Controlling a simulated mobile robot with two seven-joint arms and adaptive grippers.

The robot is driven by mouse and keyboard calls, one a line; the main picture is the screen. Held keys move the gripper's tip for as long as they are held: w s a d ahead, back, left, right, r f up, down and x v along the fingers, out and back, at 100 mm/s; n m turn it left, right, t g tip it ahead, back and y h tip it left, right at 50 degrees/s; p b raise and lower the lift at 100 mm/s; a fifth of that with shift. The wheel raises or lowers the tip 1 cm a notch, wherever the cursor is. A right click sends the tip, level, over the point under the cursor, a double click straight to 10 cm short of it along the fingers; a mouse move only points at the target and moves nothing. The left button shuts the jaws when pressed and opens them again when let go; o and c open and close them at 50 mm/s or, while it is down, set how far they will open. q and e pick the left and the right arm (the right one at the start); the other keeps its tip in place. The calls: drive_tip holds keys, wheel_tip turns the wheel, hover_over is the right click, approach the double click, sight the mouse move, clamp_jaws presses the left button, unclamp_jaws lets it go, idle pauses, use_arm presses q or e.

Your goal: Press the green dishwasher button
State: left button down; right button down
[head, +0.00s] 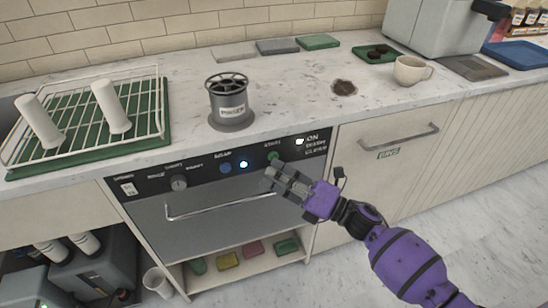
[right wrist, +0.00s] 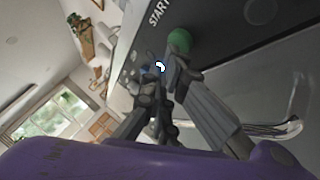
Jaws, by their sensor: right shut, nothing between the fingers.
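The dishwasher (head: 215,218) is set under the counter, with a black control panel (head: 205,174) along its top. The round green button (head: 273,155) is on the panel's right part; in the right wrist view the green button (right wrist: 179,41) stands out beside the word START. My right gripper (head: 270,173) is shut and empty, its fingertips just below the green button. In the right wrist view the fingertips (right wrist: 170,65) are very close to the button's lower edge; I cannot tell whether they touch it. My left gripper is not in view.
A blue button (head: 225,168), a lit blue-white light (head: 243,164) and a knob (head: 178,183) share the panel. The dishwasher's bar handle (head: 215,207) sticks out below. Above are the counter, a dish rack (head: 90,140) and a grey holder (head: 229,105).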

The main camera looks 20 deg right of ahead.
drive_tip(key=shift+w, duration=0.4)
drive_tip(key=shift+s, duration=0.15)
idle(0.4)
drive_tip(key=shift+s, duration=0.75)
drive_tip(key=shift+s, duration=0.15)
drive_tip(key=shift+s+d+p, duration=0.1)
drive_tip(key=shift+s+p, duration=0.65)
drive_tip(key=shift+s, duration=1.65)
